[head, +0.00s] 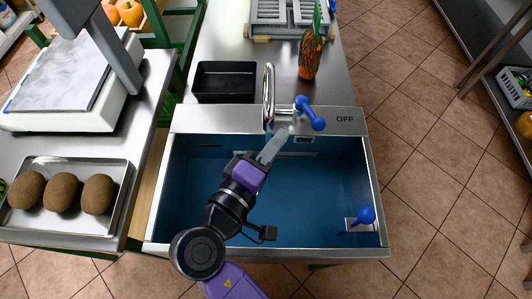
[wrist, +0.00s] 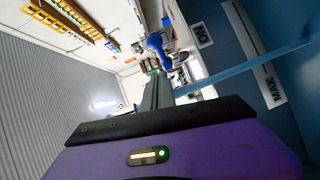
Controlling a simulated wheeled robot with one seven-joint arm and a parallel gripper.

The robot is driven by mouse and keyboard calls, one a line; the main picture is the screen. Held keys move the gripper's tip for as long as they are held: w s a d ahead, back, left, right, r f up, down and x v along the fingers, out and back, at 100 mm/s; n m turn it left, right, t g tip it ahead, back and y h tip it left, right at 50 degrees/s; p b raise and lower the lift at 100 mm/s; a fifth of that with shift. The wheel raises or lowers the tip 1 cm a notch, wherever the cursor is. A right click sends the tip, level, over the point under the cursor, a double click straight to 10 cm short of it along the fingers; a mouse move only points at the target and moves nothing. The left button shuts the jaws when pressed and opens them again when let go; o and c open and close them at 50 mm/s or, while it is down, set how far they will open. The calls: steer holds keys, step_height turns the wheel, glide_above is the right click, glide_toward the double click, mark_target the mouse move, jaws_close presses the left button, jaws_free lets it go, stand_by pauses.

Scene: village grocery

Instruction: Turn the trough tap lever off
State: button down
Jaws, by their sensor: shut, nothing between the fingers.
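The trough (head: 340,180) is a metal-rimmed basin with a blue inside. A curved chrome tap (head: 268,85) stands at its back rim. The blue tap lever (head: 312,115) sits right of the spout, its knob pointing right and toward the front, left of the OFF mark (head: 345,119). My gripper (head: 280,136) is shut and empty over the back of the trough, its tips just left of and in front of the lever. I cannot tell whether they touch it.
A second blue knob (head: 366,215) stands at the trough's front right. A scale (head: 60,85) and a tray of brown fruit (head: 70,222) are at left. The floor at right is clear.

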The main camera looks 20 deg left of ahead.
mark_target(312, 119)
steer(key=w+d, duration=0.2)
steer(key=w+d+f, duration=0.1)
steer(key=w+d, duration=0.1)
steer(key=shift+w, duration=0.15)
steer(key=shift+d+p, duration=0.15)
steer(key=shift+p, duration=0.2)
